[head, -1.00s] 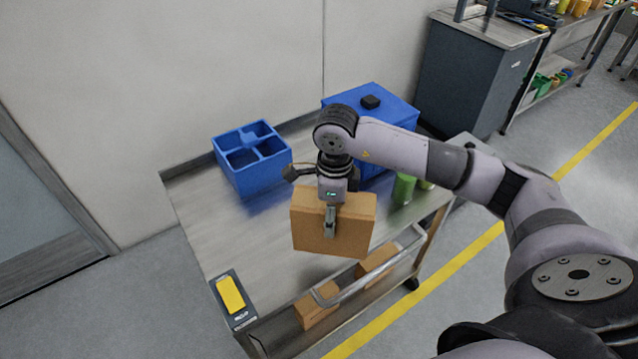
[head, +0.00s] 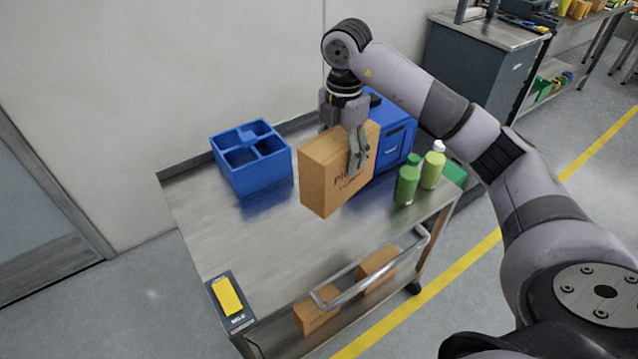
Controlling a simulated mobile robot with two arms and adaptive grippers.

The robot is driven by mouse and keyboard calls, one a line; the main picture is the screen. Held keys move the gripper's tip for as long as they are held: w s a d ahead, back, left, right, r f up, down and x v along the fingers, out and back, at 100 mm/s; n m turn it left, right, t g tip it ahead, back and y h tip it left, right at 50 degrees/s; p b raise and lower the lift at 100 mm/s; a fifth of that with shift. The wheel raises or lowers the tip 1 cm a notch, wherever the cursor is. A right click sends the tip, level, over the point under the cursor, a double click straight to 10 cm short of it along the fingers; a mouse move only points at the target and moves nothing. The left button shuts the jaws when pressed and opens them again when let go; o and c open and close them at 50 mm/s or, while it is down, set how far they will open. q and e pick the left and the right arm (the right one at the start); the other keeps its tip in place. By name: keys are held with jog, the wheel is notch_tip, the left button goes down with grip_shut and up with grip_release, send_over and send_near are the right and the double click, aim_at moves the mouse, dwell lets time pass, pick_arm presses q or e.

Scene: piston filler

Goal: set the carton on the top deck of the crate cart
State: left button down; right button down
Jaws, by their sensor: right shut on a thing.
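The carton appears over the top deck (head: 215,225) of the metal crate cart, in front of the blue boxes. I cannot tell whether its bottom touches the deck. My left gripper is not in view.
A blue divided bin (head: 250,160) stands at the deck's back left, and a blue box (head: 398,140) behind the carton. Green bottles (head: 406,185) stand at right. A yellow-faced device (head: 229,297) lies at the front left corner. Smaller cartons (head: 312,314) sit on the lower shelf.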

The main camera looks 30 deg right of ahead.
jog(key=shift+w+d+r+m, duration=0.2)
jog(key=shift+r+m, duration=0.3)
jog(key=shift+m, duration=0.5)
jog(key=shift+f, duration=0.45)
jog(key=shift+m, duration=0.3)
notch_tip(320, 180, down, 6)
jog(key=shift+s+r+b, duration=0.1)
jog(key=shift+r+b, duration=0.15)
jog(key=shift+b, duration=0.45)
notch_tip(320, 180, down, 13)
jog(key=p, duration=0.2)
jog(key=shift+f, duration=0.2)
jog(key=shift+f, duration=0.1)
jog(key=shift+c, duration=2.4)
grip_release()
